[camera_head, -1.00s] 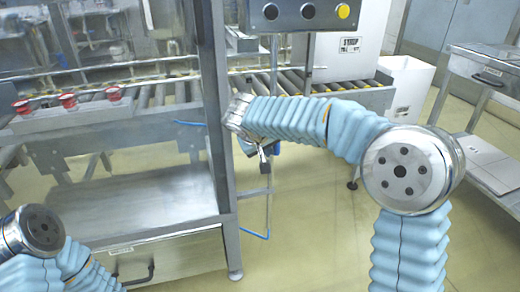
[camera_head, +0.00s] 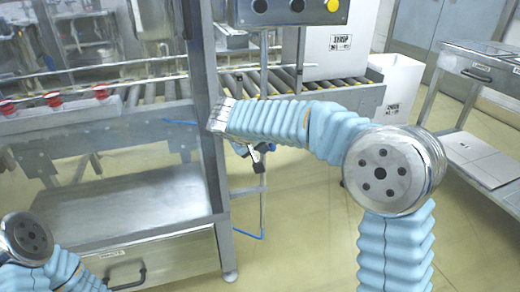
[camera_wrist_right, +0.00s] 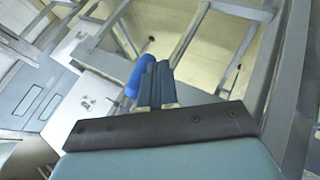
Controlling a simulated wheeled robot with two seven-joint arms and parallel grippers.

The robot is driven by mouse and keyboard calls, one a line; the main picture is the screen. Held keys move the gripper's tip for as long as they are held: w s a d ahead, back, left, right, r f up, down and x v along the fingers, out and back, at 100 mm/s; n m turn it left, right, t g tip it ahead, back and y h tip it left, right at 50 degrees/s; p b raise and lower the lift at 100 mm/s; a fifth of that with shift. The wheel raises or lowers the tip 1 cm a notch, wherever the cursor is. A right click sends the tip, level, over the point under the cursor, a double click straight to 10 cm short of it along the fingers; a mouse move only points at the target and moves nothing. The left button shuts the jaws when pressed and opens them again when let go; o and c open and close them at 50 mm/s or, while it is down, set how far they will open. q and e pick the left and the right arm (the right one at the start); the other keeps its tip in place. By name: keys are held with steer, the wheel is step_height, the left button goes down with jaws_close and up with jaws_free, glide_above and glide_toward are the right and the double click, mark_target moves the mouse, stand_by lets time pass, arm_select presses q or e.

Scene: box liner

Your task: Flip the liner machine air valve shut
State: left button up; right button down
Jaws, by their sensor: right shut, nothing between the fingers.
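A blue handle (camera_wrist_right: 132,80), which looks like the air valve's, shows in the right wrist view just left of my fingers. My right gripper (camera_wrist_right: 157,66) is shut and empty, its two dark fingers together. The handle appears beside the fingers; I cannot tell whether they touch. In the head view, small blue and dark parts (camera_head: 240,149) show below my right wrist, by the machine's post; the wrist hides part of this spot. The valve's exact position is unclear. My left gripper is not in view; only a left arm joint shows at lower left.
The liner machine's metal post (camera_head: 207,150) stands close beside my right wrist. A control box (camera_head: 290,10) hangs above it. A roller conveyor (camera_head: 340,84) runs behind. A metal cart (camera_head: 490,75) stands at right. The floor at the centre (camera_head: 310,220) is clear.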

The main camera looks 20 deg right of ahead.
steer(key=d+r+n+t+h+b, duration=0.4)
steer(key=d+h+b, duration=0.5)
steer(key=h+b, duration=0.3)
steer(key=shift+w+d+n+t+b, duration=0.15)
steer(key=shift+n+t+b, duration=0.5)
steer(key=shift+n, duration=0.45)
steer(key=shift+r, duration=0.15)
